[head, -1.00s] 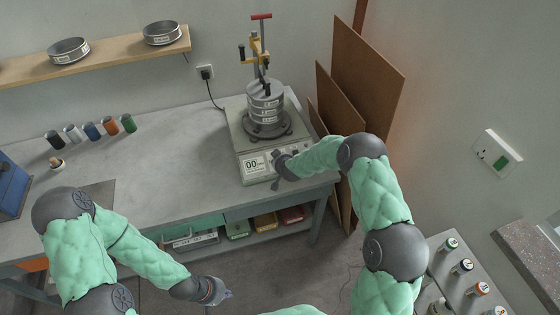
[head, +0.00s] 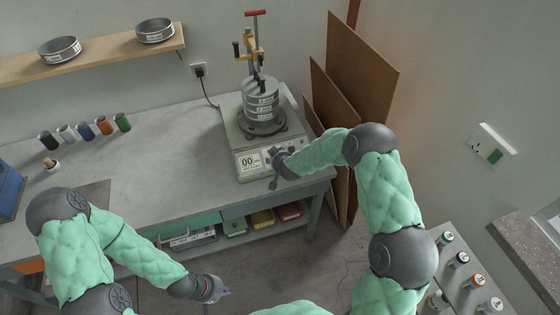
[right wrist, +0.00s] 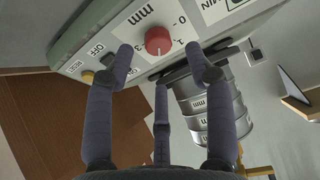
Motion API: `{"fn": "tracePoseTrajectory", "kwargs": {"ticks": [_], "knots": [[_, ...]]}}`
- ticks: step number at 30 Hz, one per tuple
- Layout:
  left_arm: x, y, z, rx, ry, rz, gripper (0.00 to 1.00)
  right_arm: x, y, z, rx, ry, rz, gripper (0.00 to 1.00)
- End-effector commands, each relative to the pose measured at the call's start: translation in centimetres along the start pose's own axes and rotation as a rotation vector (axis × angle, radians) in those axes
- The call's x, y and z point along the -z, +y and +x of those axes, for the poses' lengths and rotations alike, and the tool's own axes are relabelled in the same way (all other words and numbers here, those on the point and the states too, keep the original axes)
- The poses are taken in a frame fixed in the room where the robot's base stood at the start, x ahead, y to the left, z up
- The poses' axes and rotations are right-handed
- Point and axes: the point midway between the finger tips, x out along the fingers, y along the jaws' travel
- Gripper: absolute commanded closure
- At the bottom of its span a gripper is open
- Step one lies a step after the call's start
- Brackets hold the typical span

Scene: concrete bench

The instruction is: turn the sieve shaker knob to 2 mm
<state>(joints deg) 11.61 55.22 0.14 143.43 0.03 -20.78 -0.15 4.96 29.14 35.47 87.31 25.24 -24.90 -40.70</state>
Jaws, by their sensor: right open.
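The sieve shaker (head: 232,130) stands on the bench with a stack of sieves (head: 261,100) clamped on it. Its front panel carries a display reading 00 (head: 249,162). In the right wrist view the red knob (right wrist: 158,40) is on the panel, with marks 0, 1 and 3 readable around it; I cannot tell surely where its pointer stands. My right gripper (head: 273,170) is at the panel. In the right wrist view its fingers (right wrist: 163,62) are open around the knob, with no clear contact. My left gripper (head: 224,293) hangs low before the bench, empty; its fingers are too small to judge.
Coloured jars (head: 85,131) stand on the bench at left, beside a blue box (head: 10,190). Brown boards (head: 355,85) lean on the wall right of the shaker. A side table (head: 470,275) with several bottles is at lower right. The bench middle is clear.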

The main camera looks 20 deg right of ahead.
Motion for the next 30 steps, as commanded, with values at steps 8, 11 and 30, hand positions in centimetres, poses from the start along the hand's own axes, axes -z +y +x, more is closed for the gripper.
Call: {"fn": "tracePoseTrajectory", "kwargs": {"ticks": [8,11,30], "knots": [[0.0,0.0,0.0,0.0,0.0,0.0,1.0,0.1,-0.1,-4.5,0.0,0.002,0.0,0.46],[0.0,0.0,0.0,0.0,0.0,0.0,1.0,0.1,-0.1,-5.7,0.001,0.001,-0.001,0.46],[0.0,0.0,0.0,0.0,0.0,0.0,1.0,0.0,-0.1,-7.2,0.001,0.0,-0.001,0.46]]}}
